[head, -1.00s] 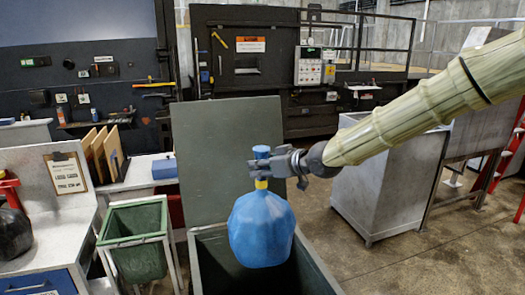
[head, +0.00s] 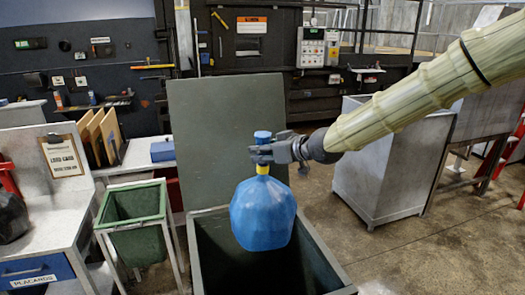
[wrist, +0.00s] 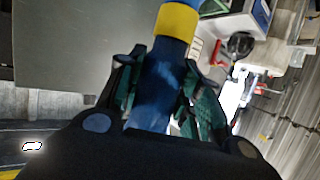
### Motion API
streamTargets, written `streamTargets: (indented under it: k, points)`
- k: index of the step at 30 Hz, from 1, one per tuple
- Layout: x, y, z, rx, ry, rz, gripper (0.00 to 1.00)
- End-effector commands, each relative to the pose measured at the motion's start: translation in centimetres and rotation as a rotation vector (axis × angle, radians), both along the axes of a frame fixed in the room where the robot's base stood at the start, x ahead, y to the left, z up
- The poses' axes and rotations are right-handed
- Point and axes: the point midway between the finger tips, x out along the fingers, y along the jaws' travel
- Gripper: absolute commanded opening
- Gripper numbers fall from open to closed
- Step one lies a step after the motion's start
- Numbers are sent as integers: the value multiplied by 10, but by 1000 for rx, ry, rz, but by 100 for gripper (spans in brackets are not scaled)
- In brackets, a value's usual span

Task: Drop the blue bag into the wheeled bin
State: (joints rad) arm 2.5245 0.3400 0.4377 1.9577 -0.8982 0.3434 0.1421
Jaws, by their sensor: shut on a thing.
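The blue bag (head: 263,212) hangs from my gripper (head: 262,152), which is shut on its neck just above a yellow tie. The wrist view shows the dark blue neck (wrist: 155,92) between the fingers of my gripper (wrist: 160,85). The dark green wheeled bin (head: 310,245) stands open below, its lid (head: 225,130) raised upright behind the bag. In the head view the bag overlaps the bin's opening. Its lower part appears at or just over the rim; the exact height is hard to tell. The bin's lower part is out of view.
A small green bin (head: 140,240) in a metal frame stands to the left. A workbench (head: 50,205) with a black bag (head: 12,215) is at far left. A grey metal container (head: 385,175) stands right of the wheeled bin. Open floor lies at the lower right.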

Motion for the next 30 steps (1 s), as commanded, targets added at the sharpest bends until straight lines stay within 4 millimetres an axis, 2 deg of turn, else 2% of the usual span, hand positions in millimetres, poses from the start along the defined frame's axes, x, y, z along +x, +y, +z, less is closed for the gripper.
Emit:
streamTargets:
  k: [6,15,16,19,20,30]
  points:
    - [1,1,-13,2,-4,2,0]
    - [0,2,-13,2,-4,2,0]
    - [0,2,-13,2,-4,2,38]
    - [0,1,-14,2,-2,1,57]
    - [0,1,-14,2,-2,1,60]
    - [-1,0,-16,0,1,1,60]
